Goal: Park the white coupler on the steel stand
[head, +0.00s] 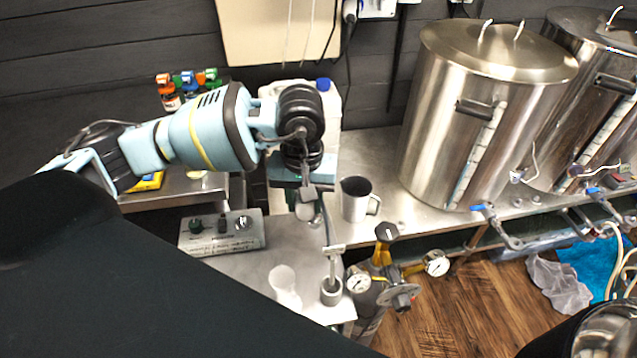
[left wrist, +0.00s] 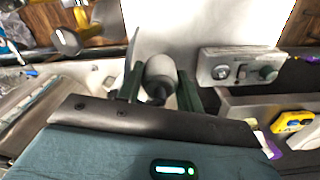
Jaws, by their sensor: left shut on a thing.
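My left gripper (head: 308,196) points down above the steel work surface, below the black wrist joints. It is shut on a pale grey-white rounded piece, which I take for the white coupler (head: 305,211). In the left wrist view the coupler (left wrist: 160,70) sits between the two dark green fingers (left wrist: 160,90). A slim upright post with a small crosspiece and a thick grey foot, apparently the steel stand (head: 331,291), stands just below and right of the gripper. The coupler is apart from the foot; a thin dark line runs between gripper and crosspiece. My right gripper is out of view.
A translucent cup (head: 285,284) stands left of the stand. A control box (head: 221,232) lies farther left. A steel jug (head: 356,198) stands right of the gripper. Gauges and a valve (head: 398,292) crowd the surface's right edge. Large kettles (head: 485,110) fill the back right.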

